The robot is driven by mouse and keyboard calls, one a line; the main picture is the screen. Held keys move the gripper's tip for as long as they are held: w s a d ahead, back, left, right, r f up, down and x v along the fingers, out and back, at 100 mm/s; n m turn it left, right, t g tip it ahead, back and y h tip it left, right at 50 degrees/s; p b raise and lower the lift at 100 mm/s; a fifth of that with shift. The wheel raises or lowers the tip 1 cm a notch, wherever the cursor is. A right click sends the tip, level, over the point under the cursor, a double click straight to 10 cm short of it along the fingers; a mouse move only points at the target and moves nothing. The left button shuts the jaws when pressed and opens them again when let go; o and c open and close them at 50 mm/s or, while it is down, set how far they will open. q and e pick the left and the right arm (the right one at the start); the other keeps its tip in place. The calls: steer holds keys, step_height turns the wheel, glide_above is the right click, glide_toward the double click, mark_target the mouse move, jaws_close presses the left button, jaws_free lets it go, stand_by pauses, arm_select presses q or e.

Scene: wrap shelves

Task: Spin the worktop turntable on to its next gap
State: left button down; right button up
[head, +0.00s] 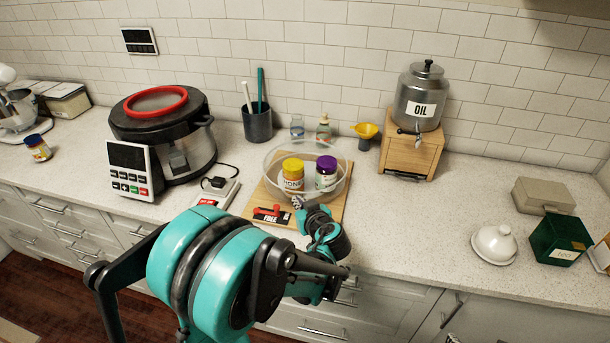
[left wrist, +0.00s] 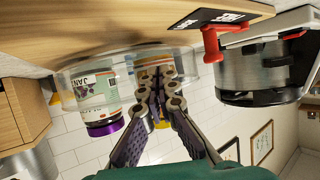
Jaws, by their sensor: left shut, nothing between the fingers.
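The turntable (head: 269,174) is a clear round tray with a low wall on a wooden board (head: 338,205). A yellow-lidded honey jar (head: 293,176) and a purple-lidded jar (head: 326,176) stand in it. A red lever (head: 268,210) lies by a black plate marked FREE at the board's front left. My left gripper (head: 299,203) is shut and empty at the turntable's front edge. The left wrist view, upside down, shows its closed fingers (left wrist: 163,75) in front of the honey jar, by the clear wall (left wrist: 68,88); I cannot tell whether they touch it. My right gripper is not in view.
A large cooker (head: 165,138) and a small white device (head: 215,191) stand left of the board. A utensil cup (head: 257,125), bottles and a yellow funnel (head: 365,131) are behind. An oil dispenser (head: 418,100) on a wooden stand is right. The counter between it and the white dish (head: 496,244) is clear.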

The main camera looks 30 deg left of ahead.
mark_target(311, 198)
arm_select(q)
steer(key=shift+w+d, duration=0.3)
steer(key=shift+d, duration=0.6)
steer(key=shift+w+d, duration=0.7)
steer(key=shift+d, duration=0.3)
steer(key=shift+w+d+b, duration=0.3)
steer(key=shift+w+d, duration=0.3)
steer(key=shift+d, duration=0.3)
steer(key=shift+w, duration=0.1)
steer(key=shift+w+d, duration=0.65)
steer(key=shift+w, duration=0.3)
